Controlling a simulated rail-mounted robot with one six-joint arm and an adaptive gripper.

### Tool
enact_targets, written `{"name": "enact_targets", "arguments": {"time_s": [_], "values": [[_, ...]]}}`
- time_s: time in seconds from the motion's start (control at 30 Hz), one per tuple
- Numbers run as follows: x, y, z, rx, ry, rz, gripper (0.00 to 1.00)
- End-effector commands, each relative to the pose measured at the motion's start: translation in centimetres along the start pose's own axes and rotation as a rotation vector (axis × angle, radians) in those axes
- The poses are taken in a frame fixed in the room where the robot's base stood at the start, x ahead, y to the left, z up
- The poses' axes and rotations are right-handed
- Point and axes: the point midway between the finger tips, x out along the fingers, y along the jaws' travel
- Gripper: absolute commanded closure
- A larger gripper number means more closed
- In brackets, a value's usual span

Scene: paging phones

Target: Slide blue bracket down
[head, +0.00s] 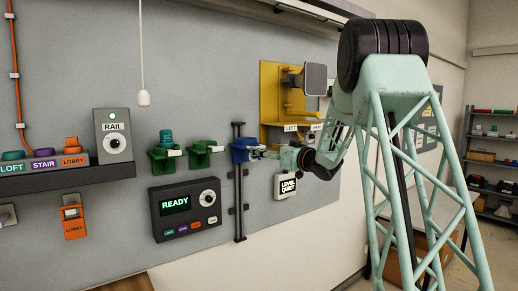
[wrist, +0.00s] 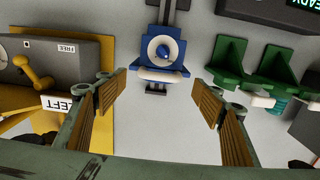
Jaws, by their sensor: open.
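The blue bracket (head: 240,152) sits near the top of a black vertical rail (head: 239,205) on the grey wall panel. In the wrist view the blue bracket (wrist: 163,52) is ahead, with a round hub and a pale rounded bar on its near side. My gripper (head: 264,153) is close in front of the bracket, to its right in the head view. In the wrist view my gripper (wrist: 159,84) is open, its two ribbed fingers spread to either side of the bracket's line.
Two green brackets (head: 203,150) are left of the rail; one holds a teal handset (head: 166,137). A READY panel (head: 186,208) is below them. A yellow mount (head: 270,95) and a LEVEL QUIET box (head: 286,186) are to the right. The rail below the blue bracket looks clear.

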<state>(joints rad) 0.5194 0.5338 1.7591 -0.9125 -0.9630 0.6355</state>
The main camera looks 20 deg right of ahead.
Motion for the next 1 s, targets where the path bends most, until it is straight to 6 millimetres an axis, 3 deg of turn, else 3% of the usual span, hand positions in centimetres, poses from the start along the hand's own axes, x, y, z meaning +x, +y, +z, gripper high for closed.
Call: {"name": "enact_targets", "arguments": {"time_s": [0.4,0.9,1.0], "values": [[4.5,0.0,-0.1,0.000,0.001,0.000,0.38],[5.2,0.0,0.0,0.000,0.001,0.000,0.38],[5.2,0.0,0.0,0.000,0.001,0.000,0.47]]}}
